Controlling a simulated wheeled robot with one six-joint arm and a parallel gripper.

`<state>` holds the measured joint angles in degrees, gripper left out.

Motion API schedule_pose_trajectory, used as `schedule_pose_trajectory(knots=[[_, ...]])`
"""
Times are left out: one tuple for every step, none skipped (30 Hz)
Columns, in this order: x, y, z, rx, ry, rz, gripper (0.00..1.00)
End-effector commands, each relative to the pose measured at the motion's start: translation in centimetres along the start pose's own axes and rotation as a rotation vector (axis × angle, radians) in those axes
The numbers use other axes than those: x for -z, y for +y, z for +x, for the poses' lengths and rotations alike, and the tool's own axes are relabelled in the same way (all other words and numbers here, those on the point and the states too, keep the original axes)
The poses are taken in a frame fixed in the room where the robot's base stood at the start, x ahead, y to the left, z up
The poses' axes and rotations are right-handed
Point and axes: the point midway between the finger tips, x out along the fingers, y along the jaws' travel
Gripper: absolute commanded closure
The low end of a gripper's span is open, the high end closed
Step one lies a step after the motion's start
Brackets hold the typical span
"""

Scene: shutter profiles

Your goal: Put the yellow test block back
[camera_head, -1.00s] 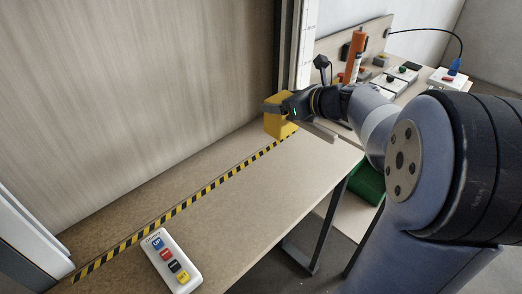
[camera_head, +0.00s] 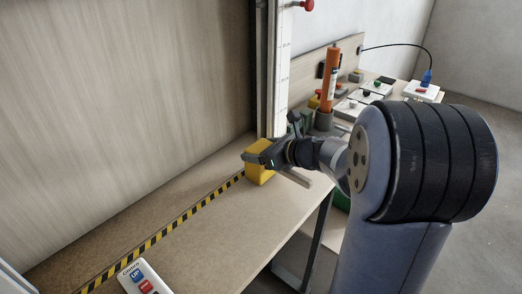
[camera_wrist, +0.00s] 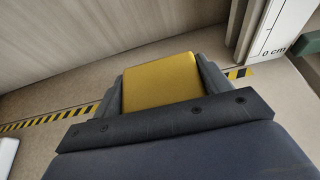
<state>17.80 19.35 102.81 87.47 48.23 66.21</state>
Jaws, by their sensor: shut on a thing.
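The yellow test block (camera_head: 259,174) is in my gripper (camera_head: 262,160), near the far right end of the bench in the head view. In the wrist view the yellow block (camera_wrist: 160,82) sits between the two dark fingers of my gripper (camera_wrist: 160,88). The fingers are shut on its sides. The block is above or at the bench top beside the black-and-yellow striped line (camera_head: 178,226); I cannot tell whether it touches the bench.
A vertical rail with a centimetre scale (camera_wrist: 283,25) stands just beyond the block. A wooden panel (camera_head: 110,100) rises behind the striped line. A control box with coloured buttons (camera_head: 143,279) lies at the front left. An orange tube (camera_head: 331,80) stands on the bench behind.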

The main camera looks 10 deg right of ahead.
Motion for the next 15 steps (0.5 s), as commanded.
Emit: schedule_pose_trajectory(knots=[[-0.05,0.00,-0.02,0.000,-0.001,0.000,0.56],[-0.02,0.00,0.00,0.000,0.000,0.000,0.56],[0.09,0.00,0.04,0.000,0.000,0.000,0.56],[0.21,0.00,0.09,0.000,0.000,0.000,0.56],[0.33,0.00,0.14,0.000,0.000,0.000,0.56],[0.45,0.00,0.19,0.000,0.000,0.000,0.56],[0.32,0.00,0.13,0.000,0.000,0.000,0.25],[0.29,0.01,0.12,0.000,0.000,0.000,0.23],[0.29,0.01,0.12,0.000,0.000,0.000,0.19],[0.29,0.01,0.12,0.000,0.000,0.000,0.17],[0.29,0.01,0.12,0.000,0.000,0.000,0.14],[0.29,0.01,0.12,0.000,0.000,0.000,0.11],[0.29,0.01,0.12,0.000,0.000,0.000,0.09],[0.29,0.01,0.12,0.000,0.000,0.000,0.06],[0.29,0.01,0.12,0.000,0.000,0.000,0.06]])
